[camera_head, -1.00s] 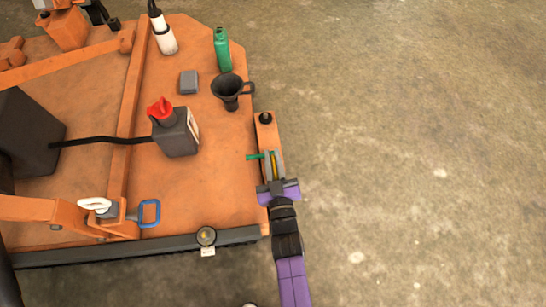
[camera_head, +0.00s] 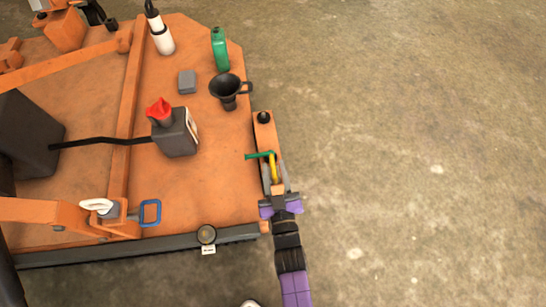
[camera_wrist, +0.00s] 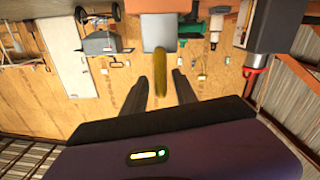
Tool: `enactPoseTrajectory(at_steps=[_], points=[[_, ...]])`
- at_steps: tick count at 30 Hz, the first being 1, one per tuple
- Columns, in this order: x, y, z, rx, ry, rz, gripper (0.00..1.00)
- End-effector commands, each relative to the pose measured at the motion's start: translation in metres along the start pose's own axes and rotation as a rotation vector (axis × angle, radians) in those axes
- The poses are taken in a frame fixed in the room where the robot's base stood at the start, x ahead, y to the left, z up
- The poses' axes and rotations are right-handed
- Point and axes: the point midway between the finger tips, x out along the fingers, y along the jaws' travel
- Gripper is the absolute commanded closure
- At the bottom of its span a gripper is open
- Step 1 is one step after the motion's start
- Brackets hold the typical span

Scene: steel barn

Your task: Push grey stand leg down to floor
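My gripper (camera_head: 275,176) is at the right edge of the orange deck, with its fingers spread apart. A yellow loop-like part (camera_head: 273,166) shows between and beyond the fingers, close to them; I cannot tell whether they touch it. In the wrist view the open fingers (camera_wrist: 161,85) point at the yellow part (camera_wrist: 160,72), which stands in front of a grey square piece (camera_wrist: 158,32), perhaps the stand leg. A green pin (camera_head: 258,155) sticks out left beside the yellow part. The leg's lower end and its contact with the floor are hidden.
The orange deck (camera_head: 215,180) carries a black funnel (camera_head: 226,88), a grey can with red cap (camera_head: 176,130) and a green bottle (camera_head: 220,48). An orange arm with a black knob (camera_head: 263,117) lies just beyond my gripper. The concrete floor (camera_head: 420,150) to the right is clear.

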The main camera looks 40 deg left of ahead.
Motion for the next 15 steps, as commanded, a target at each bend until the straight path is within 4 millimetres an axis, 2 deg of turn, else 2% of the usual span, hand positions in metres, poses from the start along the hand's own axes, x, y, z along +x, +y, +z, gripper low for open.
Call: enactPoseTrajectory(at_steps=[1, 6, 15], points=[[-0.01, 0.001, -0.001, 0.0, -0.003, 0.001, 0.66], [-0.03, 0.001, -0.001, 0.001, -0.002, 0.002, 0.66], [-0.038, 0.001, 0.001, 0.001, -0.001, 0.002, 0.66]])
